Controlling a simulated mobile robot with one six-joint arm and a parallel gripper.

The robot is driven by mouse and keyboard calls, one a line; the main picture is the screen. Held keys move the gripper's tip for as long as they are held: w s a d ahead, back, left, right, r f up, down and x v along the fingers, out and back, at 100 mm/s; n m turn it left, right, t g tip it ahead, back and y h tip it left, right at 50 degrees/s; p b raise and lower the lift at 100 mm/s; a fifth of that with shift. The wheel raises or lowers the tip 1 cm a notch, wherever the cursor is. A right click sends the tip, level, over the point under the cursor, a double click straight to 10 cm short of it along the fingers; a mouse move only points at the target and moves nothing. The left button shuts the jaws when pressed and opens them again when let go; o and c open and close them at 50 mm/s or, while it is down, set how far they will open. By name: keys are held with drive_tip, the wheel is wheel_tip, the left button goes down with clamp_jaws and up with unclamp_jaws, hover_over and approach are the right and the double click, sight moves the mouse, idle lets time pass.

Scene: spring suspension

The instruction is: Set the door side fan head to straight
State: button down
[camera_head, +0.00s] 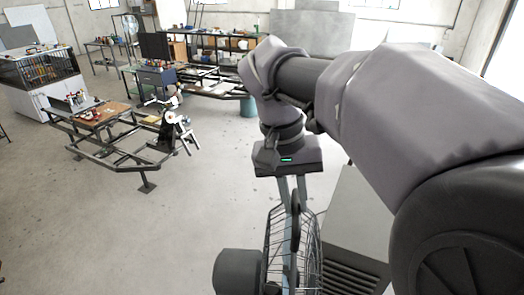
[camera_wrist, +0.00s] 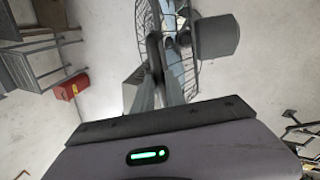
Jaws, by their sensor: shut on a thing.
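The fan head shows at the bottom of the head view, with a dark wire cage (camera_head: 308,250) seen nearly edge-on and a dark motor housing (camera_head: 238,271) on its left. My gripper (camera_head: 295,207) reaches down to the top of the cage, its two long fingers shut on the cage rim. In the wrist view the cage (camera_wrist: 179,72) stands nearly edge-on beyond my gripper (camera_wrist: 168,52), with the motor housing (camera_wrist: 217,37) to its right. The exact grip point is partly hidden by the fingers. The fan's lower part is cut off in the head view.
A grey slatted box (camera_head: 352,240) stands close to the right of the fan. A metal frame bench (camera_head: 122,163) and a white cabinet (camera_head: 50,96) stand at left. A red box (camera_wrist: 71,87) shows in the wrist view. The floor left of the fan is clear.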

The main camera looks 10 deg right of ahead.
drive_tip(key=shift+s, duration=0.1)
idle(0.3)
drive_tip(key=m, duration=0.2)
drive_tip(key=s+m+p, duration=0.1)
drive_tip(key=shift+a+m+g, duration=0.25)
drive_tip(key=shift+m+g, duration=0.05)
drive_tip(key=shift+m, duration=0.1)
drive_tip(key=shift+s+a+m+g+y, duration=0.15)
drive_tip(key=shift+s+a+m+y, duration=0.1)
drive_tip(key=shift+m, duration=0.75)
drive_tip(key=shift+s+a+m+g+y, duration=0.15)
drive_tip(key=shift+m+y, duration=0.1)
drive_tip(key=shift+m, duration=0.75)
drive_tip(key=c, duration=1.4)
unclamp_jaws()
drive_tip(key=shift+s+a, duration=0.1)
drive_tip(key=shift+o, duration=0.2)
